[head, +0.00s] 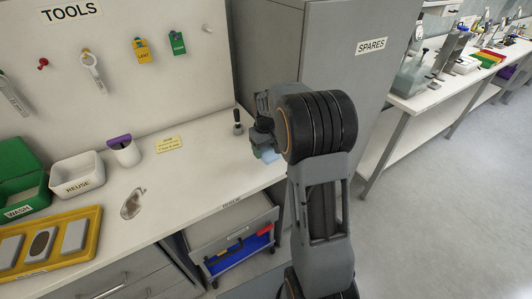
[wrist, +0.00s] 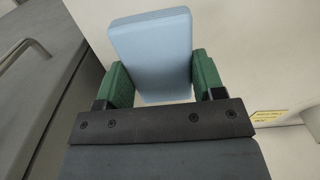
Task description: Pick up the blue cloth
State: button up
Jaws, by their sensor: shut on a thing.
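The blue cloth (wrist: 153,55) is a light blue folded block in the wrist view. It sits between the two green finger pads of my gripper (wrist: 162,82), which is shut on it. In the head view my gripper (head: 262,142) is over the right end of the white bench, and a small part of the blue cloth (head: 269,156) shows below it. My arm hides most of the cloth there. I cannot tell whether the cloth touches the bench.
A black-topped tool (head: 238,122) stands on the bench close behind my gripper. A yellow label (head: 169,144), a cup with a purple item (head: 123,151) and the white REUSE bin (head: 77,175) lie to the left. The grey SPARES cabinet (head: 315,50) rises behind.

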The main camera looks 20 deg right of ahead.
aim_at(265, 157)
jog(key=s+r, duration=0.1)
jog(key=s+a+r, duration=0.1)
jog(key=s+r, duration=0.1)
jog(key=r, duration=0.1)
jog(key=shift+a, duration=0.35)
jog(key=s+a+r, duration=0.3)
jog(key=s+a, duration=0.1)
jog(key=s, duration=0.3)
jog(key=shift+s+a+r+b, duration=0.15)
jog(key=shift+s+r+b, duration=0.15)
jog(key=shift+b, duration=0.1)
